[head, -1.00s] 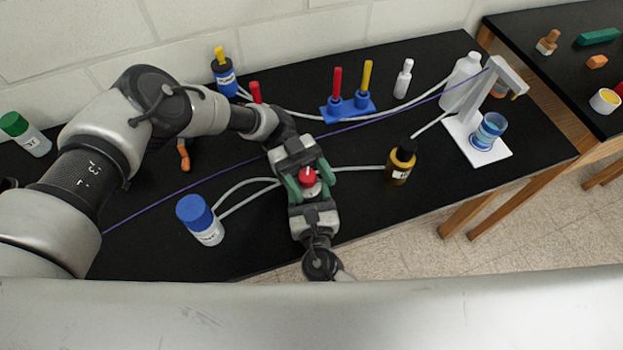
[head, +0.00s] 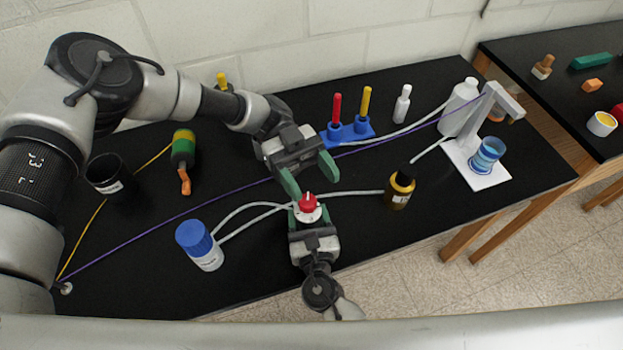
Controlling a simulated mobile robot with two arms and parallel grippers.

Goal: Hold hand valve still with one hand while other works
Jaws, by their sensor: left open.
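The hand valve (head: 308,208) has a red knob on a pale round body, with grey tubes meeting at it, near the front of the black table. My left gripper (head: 309,175) is open and empty, just behind and above the valve, its green fingers spread and apart from the knob. My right gripper (head: 309,215) comes from the front edge, with its fingers on either side of the valve body; it looks shut on it. Its fingertips are partly hidden by the valve.
A blue-capped bottle (head: 200,245) stands left of the valve, and a dark amber bottle (head: 399,190) right of it. A blue holder (head: 347,132) with red and yellow tools stands behind. A white stand (head: 476,160) is at the right. A purple line crosses the table.

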